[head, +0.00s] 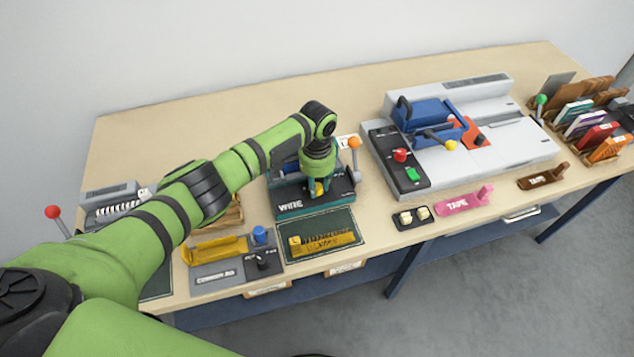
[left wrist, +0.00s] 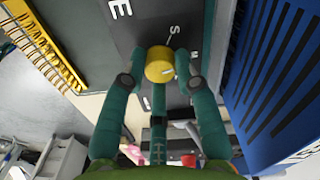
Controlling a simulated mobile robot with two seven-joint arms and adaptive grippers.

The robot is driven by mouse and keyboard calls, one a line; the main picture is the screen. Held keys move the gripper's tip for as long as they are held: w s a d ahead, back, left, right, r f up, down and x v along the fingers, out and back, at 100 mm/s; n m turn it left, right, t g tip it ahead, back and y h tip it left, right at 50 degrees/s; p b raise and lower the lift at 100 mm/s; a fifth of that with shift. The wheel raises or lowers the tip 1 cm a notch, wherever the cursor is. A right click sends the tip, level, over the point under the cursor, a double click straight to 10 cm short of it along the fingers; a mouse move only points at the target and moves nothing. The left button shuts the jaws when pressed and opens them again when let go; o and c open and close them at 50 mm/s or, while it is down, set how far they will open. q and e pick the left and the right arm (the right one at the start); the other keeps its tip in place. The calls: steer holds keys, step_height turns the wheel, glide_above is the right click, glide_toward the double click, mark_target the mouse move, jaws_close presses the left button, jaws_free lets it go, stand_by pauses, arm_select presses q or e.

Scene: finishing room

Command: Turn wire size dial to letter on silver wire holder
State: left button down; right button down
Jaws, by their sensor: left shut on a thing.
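The wire machine (head: 310,206), dark with "WIRE" on its front, stands mid-table. Its yellow dial (head: 319,188) also shows in the left wrist view (left wrist: 159,65). The letters S and M are printed beside the dial; a small pale mark is on its face, but I cannot tell which letter it points to. My right gripper is out of view.
An orange-knobbed lever (head: 355,150) rises close right of my gripper. A gold wire comb (head: 325,241) lies on a dark mat in front. A grey corner tool (head: 238,268) is at front left. A large grey machine with a blue part (head: 425,113) stands to the right.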

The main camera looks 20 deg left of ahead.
mark_target(317, 186)
arm_select(q)
steer(key=shift+s+f+m, duration=0.1)
steer(key=shift+m, duration=0.9)
steer(key=c, duration=0.9)
jaws_free()
steer(key=shift+c, duration=0.2)
steer(key=shift+r, duration=0.3)
step_height(317, 186, up, 12)
steer(key=shift+f, duration=0.25)
